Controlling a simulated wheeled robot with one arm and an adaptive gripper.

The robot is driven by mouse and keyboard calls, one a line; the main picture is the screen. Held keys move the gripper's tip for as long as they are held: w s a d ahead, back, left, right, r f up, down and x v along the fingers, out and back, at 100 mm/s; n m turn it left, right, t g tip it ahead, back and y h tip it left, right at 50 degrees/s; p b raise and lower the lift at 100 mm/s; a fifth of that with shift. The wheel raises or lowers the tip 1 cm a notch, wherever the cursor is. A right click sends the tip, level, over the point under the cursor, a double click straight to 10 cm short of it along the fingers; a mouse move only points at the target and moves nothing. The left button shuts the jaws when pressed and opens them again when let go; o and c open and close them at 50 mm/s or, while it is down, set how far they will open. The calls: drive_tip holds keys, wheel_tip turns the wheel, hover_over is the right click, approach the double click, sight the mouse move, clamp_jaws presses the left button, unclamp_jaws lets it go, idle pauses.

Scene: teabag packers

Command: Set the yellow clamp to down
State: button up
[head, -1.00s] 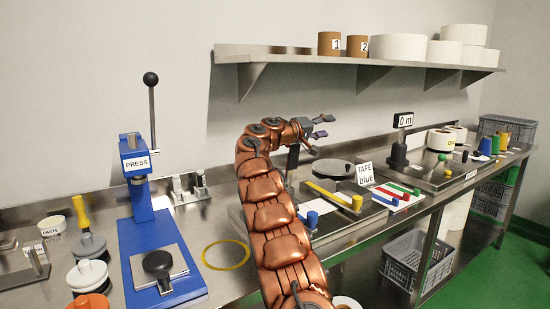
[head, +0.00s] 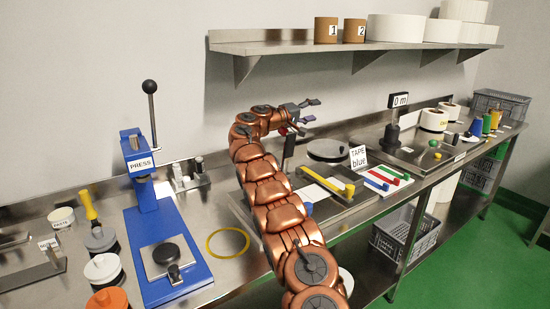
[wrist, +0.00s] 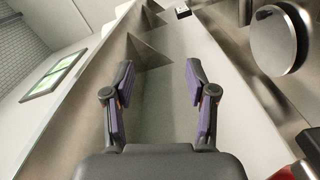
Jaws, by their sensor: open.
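A yellow bar with a yellow knob (head: 349,189) at its right end lies across a grey plate on the bench, in the head view. It looks like the yellow clamp; whether it is up or down I cannot tell. A blue knob (head: 308,208) stands at the plate's front. My gripper (head: 311,110) is open and empty, behind and above the plate, close to the wall and below the shelf. In the wrist view my gripper (wrist: 159,100) has its two fingers spread with nothing between them. The yellow clamp is not seen in the wrist view.
A blue press (head: 165,235) stands at left, with a yellow ring (head: 228,257) beside it. A "TAPE blue" sign (head: 359,157) and coloured bars (head: 385,180) lie right of the plate. A wall shelf (head: 300,45) runs above my gripper. Green floor is open at right.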

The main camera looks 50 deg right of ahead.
drive_tip(key=shift+n, duration=0.3)
drive_tip(key=v, duration=0.2)
drive_tip(key=b+v, duration=0.1)
drive_tip(key=v, duration=0.2)
drive_tip(key=w+v, duration=0.1)
drive_tip(key=v, duration=0.2)
drive_tip(key=shift+r, duration=0.2)
drive_tip(key=shift+a+r, duration=0.2)
drive_tip(key=shift+a, duration=0.1)
drive_tip(key=shift+a+r+n+y, duration=0.15)
drive_tip(key=shift+a+n+y, duration=0.15)
drive_tip(key=shift+a, duration=0.65)
drive_tip(key=s+a+f+y, duration=0.2)
drive_tip(key=s+a, duration=0.2)
drive_tip(key=a, duration=0.3)
drive_tip(key=s+a+f+n+t+y, duration=0.1)
drive_tip(key=s+a+f+y, duration=0.1)
drive_tip(key=s+a, duration=0.3)
drive_tip(key=s+a+f+t+y, duration=0.1)
drive_tip(key=s+a+f+y, duration=0.1)
drive_tip(key=a, duration=0.9)
drive_tip(key=shift+s+f+n+y, duration=0.35)
drive_tip(key=shift+s+y, duration=0.35)
drive_tip(key=shift+s, duration=0.6)
drive_tip(key=shift+a, duration=0.1)
